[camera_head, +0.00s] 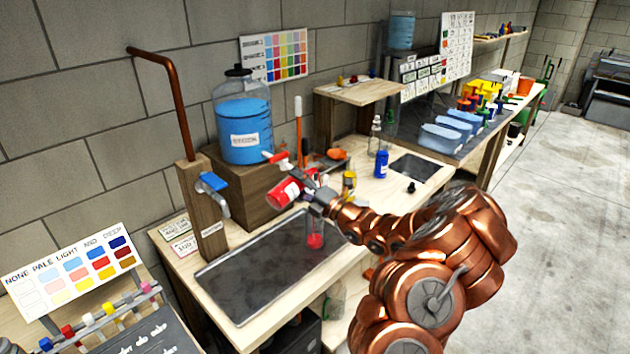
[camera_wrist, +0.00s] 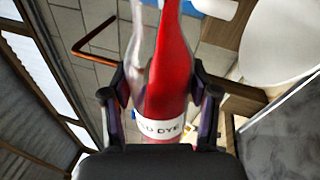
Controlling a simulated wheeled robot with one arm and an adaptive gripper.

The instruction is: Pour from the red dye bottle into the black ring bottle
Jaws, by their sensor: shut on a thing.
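My gripper (camera_head: 314,196) is shut on the red dye bottle (camera_head: 286,191) and holds it above the bench, tipped strongly to one side. In the wrist view the bottle (camera_wrist: 171,85) sits between my two fingers (camera_wrist: 161,103); red liquid lies along one side and the label partly reads "RED DYE". A clear bottle (camera_head: 316,230) with red liquid at its bottom stands upright below my gripper, at the edge of the dark tray. It may be the black ring bottle; I cannot make out a ring. My gripper hides its upper part, and no falling stream is clear.
A large blue-filled jug (camera_head: 244,125) stands on a wooden block behind. A wooden post with a blue tap (camera_head: 212,182) is left of the dark tray (camera_head: 262,268). A blue bottle (camera_head: 382,164) and a small black stopper (camera_head: 410,187) are on the right.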

